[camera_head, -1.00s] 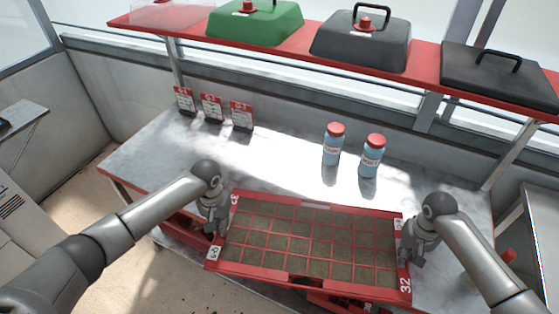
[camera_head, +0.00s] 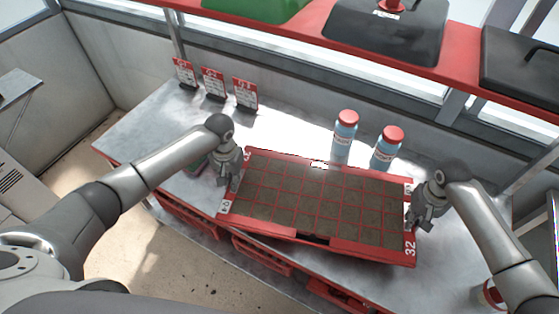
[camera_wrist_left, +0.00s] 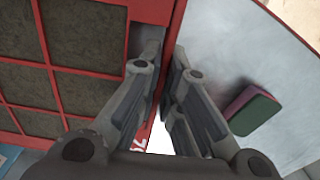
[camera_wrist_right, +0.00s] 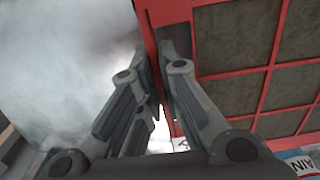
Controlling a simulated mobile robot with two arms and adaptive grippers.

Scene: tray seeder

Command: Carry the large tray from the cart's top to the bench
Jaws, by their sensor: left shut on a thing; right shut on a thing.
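The large red tray (camera_head: 315,241) has a grid of cells filled with dark soil and the number 32 on its right end. It is over the grey bench (camera_head: 150,122), and its front edge overlaps the bench's front. I cannot tell whether it touches the bench top. My left gripper (camera_head: 232,182) is shut on the tray's left end wall, also seen in the left wrist view (camera_wrist_left: 162,75). My right gripper (camera_head: 414,214) is shut on the right end wall, also seen in the right wrist view (camera_wrist_right: 160,70). The cart is not in view.
Two blue bottles with red caps, the left one (camera_head: 345,135) and the right one (camera_head: 387,149), stand just behind the tray. Several red-topped cards (camera_head: 213,84) stand at the back left. A green and pink block (camera_wrist_left: 252,110) lies by my left gripper. A red shelf (camera_head: 300,33) with lids runs above.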

